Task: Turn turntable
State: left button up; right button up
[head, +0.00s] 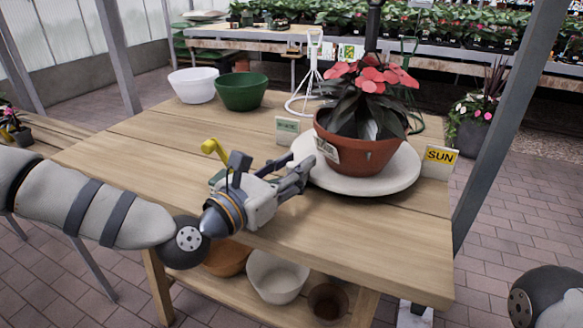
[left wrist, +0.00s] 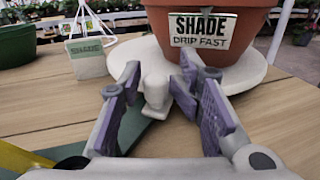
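The turntable (head: 405,175) is a round, pale disc on the wooden table, with a terracotta pot (head: 365,155) of red flowers on it. The pot's tag reads "SHADE DRIP FAST" in the left wrist view (left wrist: 203,30). A pale knob (left wrist: 156,88) sticks out from the turntable's near edge. My left gripper (head: 302,174) is at the disc's left edge. Its fingers (left wrist: 160,76) are apart, one on each side of the knob; I cannot tell whether they touch it. My right gripper is out of view.
A "SUN" card (head: 440,157) stands right of the turntable and a "SHADE" card (head: 287,130) stands to its left. A yellow-handled thing (head: 213,148) is behind my left gripper. White (head: 194,85) and green (head: 241,91) bowls stand at the back left. The table's left part is clear.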

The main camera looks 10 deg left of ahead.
pick_arm(q)
jog(key=shift+w+d, duration=0.1)
jog(key=shift+d, duration=0.2)
jog(key=v, duration=1.2)
jog(key=shift+a, duration=0.1)
jog(key=shift+c, duration=0.2)
